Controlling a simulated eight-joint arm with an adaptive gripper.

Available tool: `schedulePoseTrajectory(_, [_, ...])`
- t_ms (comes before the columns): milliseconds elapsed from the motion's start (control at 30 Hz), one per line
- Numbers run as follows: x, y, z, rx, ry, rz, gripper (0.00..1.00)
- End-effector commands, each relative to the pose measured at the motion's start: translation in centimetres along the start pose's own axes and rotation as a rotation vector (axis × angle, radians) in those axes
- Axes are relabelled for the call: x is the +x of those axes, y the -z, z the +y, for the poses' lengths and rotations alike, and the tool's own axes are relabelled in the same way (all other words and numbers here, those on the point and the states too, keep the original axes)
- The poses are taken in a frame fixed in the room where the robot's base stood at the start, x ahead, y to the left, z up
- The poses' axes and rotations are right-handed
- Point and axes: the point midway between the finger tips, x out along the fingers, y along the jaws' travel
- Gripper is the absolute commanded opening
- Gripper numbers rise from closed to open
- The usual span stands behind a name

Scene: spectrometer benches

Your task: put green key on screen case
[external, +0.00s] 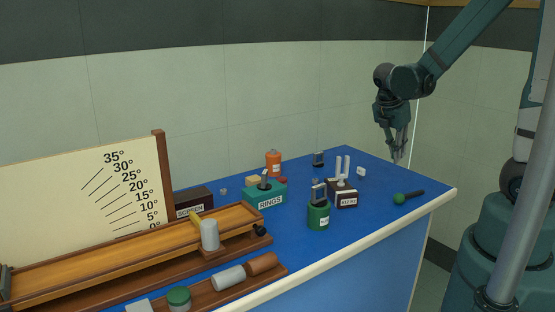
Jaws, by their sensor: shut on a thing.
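My gripper (397,152) hangs above the far right part of the blue bench, pointing down. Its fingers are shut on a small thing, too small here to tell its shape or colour. I cannot make out the green key for certain anywhere. The screen case (183,198) is a dark brown box with a white label at the left back, behind the wooden ramp, which partly hides it. My gripper is far to the right of the case and higher than it.
The blue bench (345,245) holds a teal RINGS box (262,195), an orange bottle (273,162), a green canister (318,215), a brown fork box (342,197) and a green-headed mallet (400,198). The wooden ramp (130,258) and angle board (80,195) fill the left.

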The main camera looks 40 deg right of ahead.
Motion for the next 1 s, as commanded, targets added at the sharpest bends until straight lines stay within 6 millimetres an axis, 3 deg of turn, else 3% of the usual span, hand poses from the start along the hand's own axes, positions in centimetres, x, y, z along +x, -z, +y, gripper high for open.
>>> schedulePoseTrajectory(167, [-0.2, 0.1, 0.3, -0.005, -0.002, 0.0, 0.0])
schedulePoseTrajectory(367, [-1.1, 0.9, 2.0, -0.036, -0.014, 0.001, 0.0])
schedulePoseTrajectory(667, [-4.1, 4.1, 7.9, -0.143, -0.057, 0.002, 0.0])
schedulePoseTrajectory(1000, [-8.6, 10.2, 15.5, -0.294, -0.12, 0.003, 0.0])
